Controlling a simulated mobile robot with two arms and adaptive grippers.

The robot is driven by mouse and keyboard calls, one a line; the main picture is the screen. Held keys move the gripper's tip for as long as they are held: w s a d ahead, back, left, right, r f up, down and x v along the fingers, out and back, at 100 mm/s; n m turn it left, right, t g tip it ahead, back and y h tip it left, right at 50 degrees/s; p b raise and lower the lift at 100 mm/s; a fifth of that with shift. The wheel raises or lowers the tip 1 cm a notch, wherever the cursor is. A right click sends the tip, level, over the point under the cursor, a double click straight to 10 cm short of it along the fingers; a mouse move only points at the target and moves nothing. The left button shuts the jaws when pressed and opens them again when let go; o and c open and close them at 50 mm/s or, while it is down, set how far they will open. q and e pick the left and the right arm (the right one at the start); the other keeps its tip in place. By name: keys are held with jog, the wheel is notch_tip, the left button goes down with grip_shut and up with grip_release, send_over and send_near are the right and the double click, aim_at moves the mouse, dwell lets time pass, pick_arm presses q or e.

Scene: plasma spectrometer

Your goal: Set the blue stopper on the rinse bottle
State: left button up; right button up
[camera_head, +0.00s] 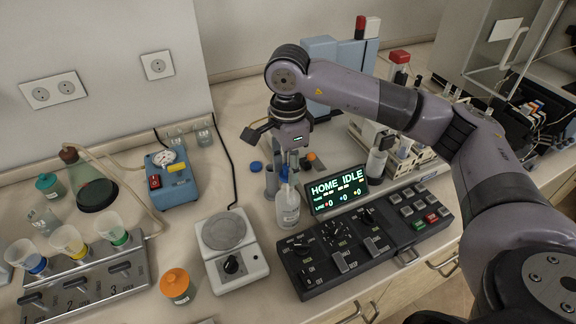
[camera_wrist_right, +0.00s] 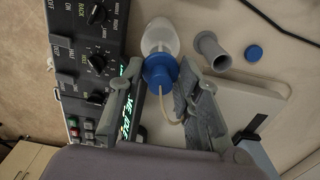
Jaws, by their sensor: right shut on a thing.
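The rinse bottle (camera_head: 287,210) is a translucent white squeeze bottle standing upright beside the black control panel. It also shows in the wrist view (camera_wrist_right: 160,36). My right gripper (camera_head: 284,172) points down just above the bottle. In the wrist view its two fingers (camera_wrist_right: 162,80) are on either side of the blue stopper (camera_wrist_right: 160,72), shut on it. A thin pale tube comes out of the stopper. The stopper (camera_head: 284,174) lines up over the bottle's neck. I cannot tell whether it touches the mouth. My left gripper is not in view.
A second blue cap (camera_wrist_right: 253,53) lies on the table near a grey cylinder (camera_wrist_right: 210,51). The control panel (camera_head: 350,245) and lit display (camera_head: 338,192) are close on the right. A white scale (camera_head: 238,262) stands on the left. An orange-lidded jar (camera_head: 177,287) is in front.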

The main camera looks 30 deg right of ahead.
jog(key=shift+f+b, duration=1.4)
jog(key=shift+f, duration=0.3)
jog(key=o, duration=1.2)
notch_tip(320, 180, up, 12)
